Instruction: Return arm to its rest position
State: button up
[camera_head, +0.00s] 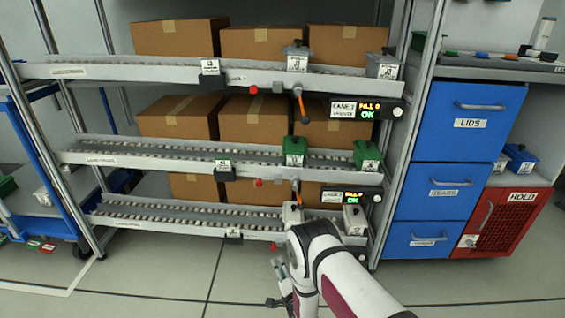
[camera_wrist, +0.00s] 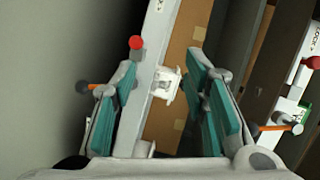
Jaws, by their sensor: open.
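My arm reaches up from the bottom of the head view in front of the lower right of the rack. My gripper (camera_head: 280,284) hangs beside the arm, low over the floor, and is partly hidden by it. In the wrist view my gripper (camera_wrist: 168,105) has its two teal-padded fingers spread apart. Nothing is held between them. Behind the gap, the rack's pale rail, a white part and brown boxes show at a distance.
A three-level roller rack (camera_head: 215,155) holds cartons and small grey and green bins. Blue drawers (camera_head: 470,120) and a red HOLD cabinet (camera_head: 505,222) stand right. A blue cart (camera_head: 42,190) stands left. The floor (camera_head: 150,285) in front is clear.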

jog(key=w+d+r+n+g+h, duration=0.1)
jog(key=w+r+g, duration=0.1)
jog(key=w+r, duration=0.5)
jog(key=w+d+r+n+g+h, duration=0.1)
jog(key=w+d+r+n, duration=0.1)
jog(key=r, duration=1)
jog(key=s+d+r+n+g+h, duration=0.1)
jog(key=s+d+r+n+g, duration=0.2)
jog(key=r, duration=0.8)
jog(key=s+d+r+n+g+h, duration=0.15)
jog(key=s+d+r, duration=0.25)
jog(key=s+r, duration=0.4)
jog(key=s+d+r+n+g, duration=0.1)
jog(key=s+d+r+g, duration=0.3)
jog(key=s, duration=0.6)
jog(key=s+d+r+n+t, duration=0.1)
jog(key=s+d+r, duration=0.2)
jog(key=s+r, duration=0.5)
jog(key=s+d+r+n+g, duration=0.1)
jog(key=s+d+g, duration=0.1)
jog(key=s, duration=1.2)
jog(key=s+d+r+n+g, duration=0.1)
jog(key=s+n+g, duration=0.1)
jog(key=s, duration=1.3)
notch_tip(320, 180, up, 40)
jog(key=t+p, duration=0.3)
jog(key=p, duration=3.5)
jog(key=shift+f, duration=0.2)
jog(key=shift+t+h, duration=0.25)
